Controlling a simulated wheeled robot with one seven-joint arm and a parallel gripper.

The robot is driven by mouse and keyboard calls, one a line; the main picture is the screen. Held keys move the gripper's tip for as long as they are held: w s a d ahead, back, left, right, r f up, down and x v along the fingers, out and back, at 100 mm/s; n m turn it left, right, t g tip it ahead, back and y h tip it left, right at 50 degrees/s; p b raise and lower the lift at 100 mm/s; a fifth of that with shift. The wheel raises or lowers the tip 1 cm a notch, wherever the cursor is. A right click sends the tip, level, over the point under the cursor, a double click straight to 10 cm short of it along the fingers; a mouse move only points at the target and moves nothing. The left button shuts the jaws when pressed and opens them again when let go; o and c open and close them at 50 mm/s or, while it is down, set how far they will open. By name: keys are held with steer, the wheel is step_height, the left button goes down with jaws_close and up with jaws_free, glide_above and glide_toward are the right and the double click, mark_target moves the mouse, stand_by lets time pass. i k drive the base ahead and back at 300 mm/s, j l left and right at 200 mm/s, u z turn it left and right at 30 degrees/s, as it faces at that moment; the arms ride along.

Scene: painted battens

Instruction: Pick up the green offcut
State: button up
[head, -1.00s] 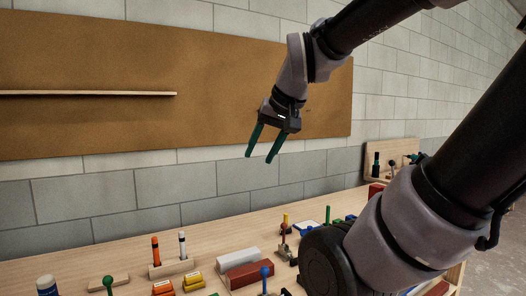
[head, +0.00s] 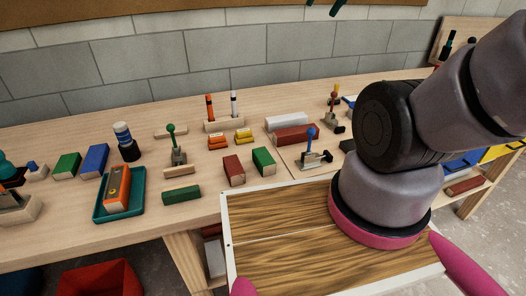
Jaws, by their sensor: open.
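Several green pieces lie on the wooden workbench (head: 60,231). A dark green bar (head: 182,195) lies near the front edge, right of the teal tray. A green block with a bare wood end (head: 264,161) lies beside a red block (head: 233,170) near the middle. Another green block (head: 66,166) lies at the left beside a blue block (head: 94,160). I cannot tell for sure which one is the offcut. My gripper (head: 325,4) shows only its green fingertips at the top edge, apart and empty, high in front of the wall and far from these pieces.
A teal tray (head: 97,215) holds an orange tool. Upright clamps, pens in a holder (head: 224,125) and a striped bottle (head: 126,142) stand around the blocks. My arm covers the right side. A red bin (head: 100,280) is on the floor.

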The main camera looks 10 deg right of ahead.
mark_target(265, 164)
steer(key=j+z, duration=0.1)
steer(key=z, duration=0.55)
steer(key=k+j+z, duration=0.25)
steer(key=z, duration=0.15)
steer(key=k+j+z, duration=0.45)
steer(key=k+j, duration=0.5)
